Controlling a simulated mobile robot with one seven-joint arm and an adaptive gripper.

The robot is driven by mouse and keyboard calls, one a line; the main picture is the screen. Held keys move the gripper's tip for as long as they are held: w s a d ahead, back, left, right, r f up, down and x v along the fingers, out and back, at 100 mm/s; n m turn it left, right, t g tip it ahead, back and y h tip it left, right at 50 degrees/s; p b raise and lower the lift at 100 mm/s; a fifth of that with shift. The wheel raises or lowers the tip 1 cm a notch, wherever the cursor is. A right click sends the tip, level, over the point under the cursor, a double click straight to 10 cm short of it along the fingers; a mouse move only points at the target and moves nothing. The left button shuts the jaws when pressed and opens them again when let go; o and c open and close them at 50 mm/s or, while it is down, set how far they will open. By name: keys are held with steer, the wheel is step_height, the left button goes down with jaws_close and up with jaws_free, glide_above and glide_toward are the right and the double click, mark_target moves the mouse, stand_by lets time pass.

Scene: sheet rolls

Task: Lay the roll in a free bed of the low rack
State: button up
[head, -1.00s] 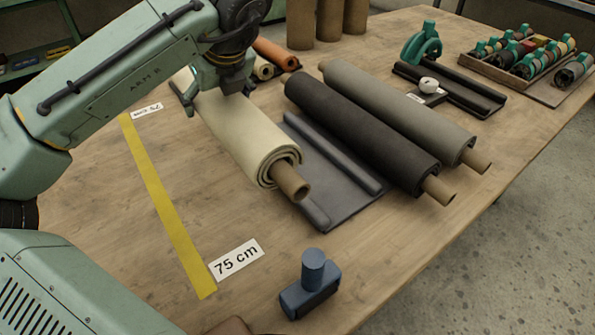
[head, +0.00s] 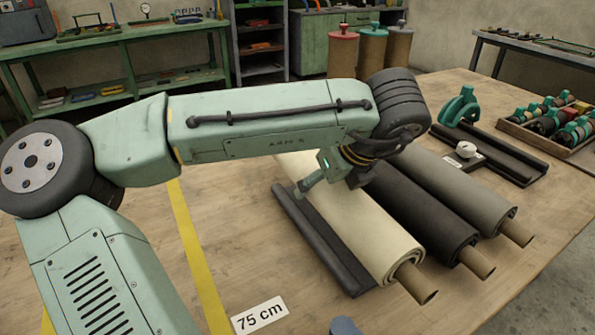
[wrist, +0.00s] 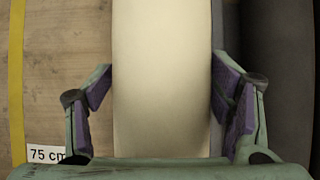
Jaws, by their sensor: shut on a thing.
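The cream roll (head: 340,215), with a brown core at its near end, lies lengthwise along the low rack (head: 345,275). It is beside the black roll (head: 425,215), over the bed between that roll and the rack's left ridge (head: 315,240). I cannot tell whether it touches the bed. My gripper (head: 335,182) is shut on the cream roll from above, near its far half. In the wrist view my gripper (wrist: 162,85) has one finger on each side of the cream roll (wrist: 160,120). The bed under the roll is hidden.
A grey roll (head: 470,200) lies right of the black one. A green-handled tool (head: 460,105), a white knob (head: 466,149) and a crate of small rolls (head: 550,125) stand at the right. A yellow strip (head: 195,255) and a "75 cm" label (head: 260,315) mark the clear left table.

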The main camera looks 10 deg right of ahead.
mark_target(364, 194)
steer(key=shift+s+d, duration=0.25)
steer(key=shift+d, duration=0.35)
steer(key=shift+s+d, duration=0.2)
steer(key=shift+d, duration=0.35)
steer(key=shift+f, duration=1.7)
steer(key=o, duration=1.9)
steer(key=shift+s+f, duration=0.1)
steer(key=shift+f, duration=0.05)
steer(key=shift+o, duration=0.2)
steer(key=v, duration=1.2)
